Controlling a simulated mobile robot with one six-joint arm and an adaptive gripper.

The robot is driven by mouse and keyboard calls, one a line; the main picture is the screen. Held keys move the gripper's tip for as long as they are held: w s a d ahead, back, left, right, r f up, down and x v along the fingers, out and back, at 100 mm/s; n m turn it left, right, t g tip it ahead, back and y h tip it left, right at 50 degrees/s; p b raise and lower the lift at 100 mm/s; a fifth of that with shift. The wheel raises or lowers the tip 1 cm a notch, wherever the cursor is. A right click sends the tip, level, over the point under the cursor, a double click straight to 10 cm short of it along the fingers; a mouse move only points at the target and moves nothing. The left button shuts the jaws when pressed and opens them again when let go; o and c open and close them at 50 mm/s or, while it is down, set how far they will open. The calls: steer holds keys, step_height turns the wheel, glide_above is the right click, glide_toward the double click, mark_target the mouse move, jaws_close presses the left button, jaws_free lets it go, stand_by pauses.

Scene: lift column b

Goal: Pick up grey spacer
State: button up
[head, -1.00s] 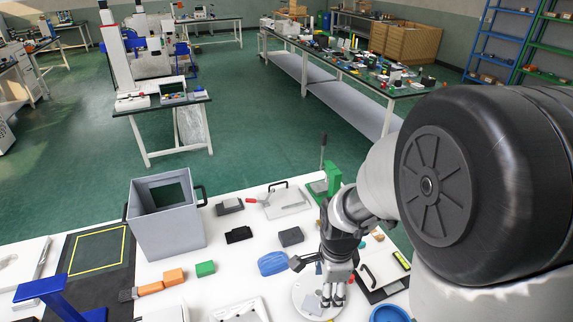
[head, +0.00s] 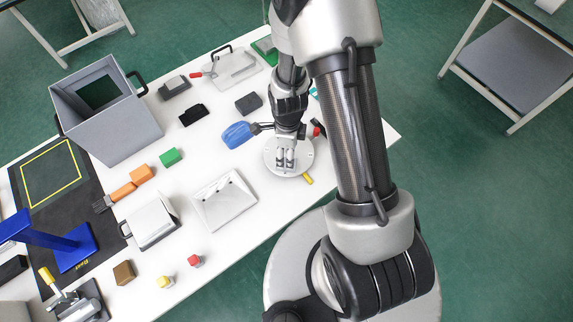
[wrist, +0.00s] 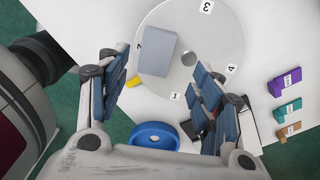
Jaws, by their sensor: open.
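A light grey block, the grey spacer (wrist: 158,54), lies on a round pale disc (wrist: 190,18) marked with numbers, left of the disc's centre in the wrist view. My gripper (wrist: 160,70) is open and empty, with its two blue-padded fingers spread left and right. The spacer shows beyond and between the fingertips, apart from both. In the head view my gripper (head: 286,160) points down over the disc (head: 271,163). It hides the spacer there. The height left between fingertips and spacer is hard to tell.
A blue round dish (wrist: 153,136) is near the gripper in the wrist view. Purple (wrist: 285,82), teal (wrist: 287,111) and tan blocks lie to the right. A grey bin (head: 115,120) stands left.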

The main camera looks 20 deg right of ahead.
steer(key=f, duration=0.2)
steer(key=f+b, duration=0.1)
steer(key=f, duration=0.1)
steer(key=f+b, duration=0.1)
steer(key=shift+s+a+f, duration=0.25)
steer(key=shift+f, duration=0.15)
steer(key=shift+r, duration=0.1)
steer(key=shift+c, duration=0.5)
steer(key=c, duration=1.1)
